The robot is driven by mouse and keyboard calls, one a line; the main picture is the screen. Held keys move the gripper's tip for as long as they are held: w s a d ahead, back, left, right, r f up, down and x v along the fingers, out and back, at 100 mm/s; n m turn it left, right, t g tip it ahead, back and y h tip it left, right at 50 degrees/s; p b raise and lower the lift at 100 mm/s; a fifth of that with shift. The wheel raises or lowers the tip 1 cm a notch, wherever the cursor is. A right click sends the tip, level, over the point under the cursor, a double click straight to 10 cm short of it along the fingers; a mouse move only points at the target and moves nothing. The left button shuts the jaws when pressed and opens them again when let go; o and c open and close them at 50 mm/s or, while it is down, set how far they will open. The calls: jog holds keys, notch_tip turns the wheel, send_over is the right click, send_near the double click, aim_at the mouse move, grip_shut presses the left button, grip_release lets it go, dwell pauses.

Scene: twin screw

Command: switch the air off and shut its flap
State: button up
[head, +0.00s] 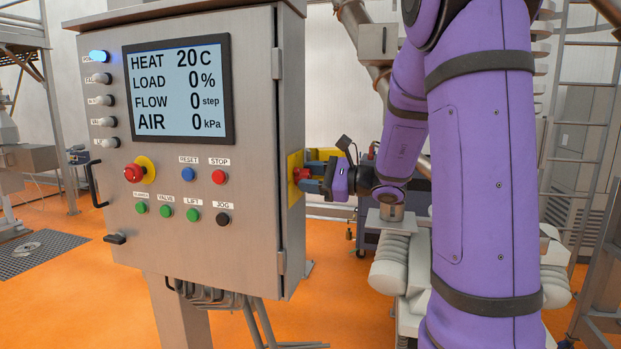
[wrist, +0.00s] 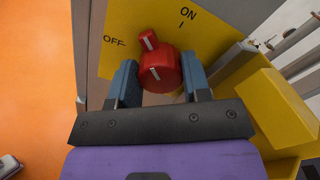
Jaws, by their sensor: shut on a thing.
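The red air knob (wrist: 162,72) sits on a yellow plate (wrist: 150,20) marked ON and OFF. Its narrow end points up and slightly left in the wrist view, between the two labels. My gripper (wrist: 160,84) is shut on the knob, one blue-grey finger on each side. The yellow flap (wrist: 272,100) stands open to the right of the plate, beside my gripper. In the head view, my gripper (head: 310,179) reaches the knob (head: 299,174) on the cabinet's right side. The panel display (head: 178,88) reads AIR 0 kPa.
The steel control cabinet (head: 258,150) has several buttons and a red emergency knob (head: 133,173) on its front. Pipes and machinery stand behind my arm. The orange floor (head: 60,290) is open at the left.

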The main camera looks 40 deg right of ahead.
jog(key=n, duration=0.4)
jog(key=shift+f+n, duration=0.15)
jog(key=shift+n, duration=2.05)
jog(key=o, duration=0.9)
jog(key=shift+s, duration=0.1)
jog(key=v, duration=1)
jog(key=shift+s+d, duration=0.25)
jog(key=shift+s, duration=0.05)
